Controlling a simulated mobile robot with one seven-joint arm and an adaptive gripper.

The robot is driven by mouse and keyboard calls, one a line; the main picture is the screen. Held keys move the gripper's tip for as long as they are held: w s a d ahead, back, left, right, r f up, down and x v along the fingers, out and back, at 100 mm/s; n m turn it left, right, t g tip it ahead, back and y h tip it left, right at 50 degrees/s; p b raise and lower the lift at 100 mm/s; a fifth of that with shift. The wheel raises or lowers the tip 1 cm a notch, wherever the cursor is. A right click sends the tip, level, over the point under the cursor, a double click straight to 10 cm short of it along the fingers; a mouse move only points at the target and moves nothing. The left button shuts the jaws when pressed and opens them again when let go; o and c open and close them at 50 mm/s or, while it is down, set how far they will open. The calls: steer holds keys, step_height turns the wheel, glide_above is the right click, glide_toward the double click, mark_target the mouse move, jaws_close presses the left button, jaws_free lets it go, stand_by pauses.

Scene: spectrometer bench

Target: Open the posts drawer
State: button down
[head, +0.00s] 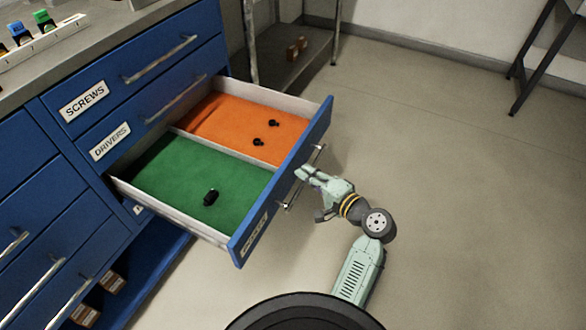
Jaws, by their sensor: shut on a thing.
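The open drawer (293,188) is pulled well out from the blue cabinet, below the SCREWS and DRIVERS drawers. A label on its front is too slanted to read. Inside, an orange compartment (222,118) at the back holds two small black pieces (258,142). A green compartment (170,168) at the front holds one black piece (210,197). My gripper (302,176) is at the outer face of the drawer front, shut on its metal bar handle (318,155). The fingertips are partly hidden.
The SCREWS drawer (100,85) and DRIVERS drawer (125,131) are closed. A worktop (75,60) carries a rack with coloured pieces. A low shelf (300,60) stands behind. Small boxes (112,281) sit low under the cabinet. Floor (470,200) to the right is clear.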

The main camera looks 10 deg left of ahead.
steer(key=shift+s+d, duration=0.25)
steer(key=shift+d, duration=0.25)
steer(key=c, duration=2)
jaws_free()
steer(key=shift+o, duration=0.2)
steer(key=v, duration=1.2)
steer(key=shift+r, duration=0.1)
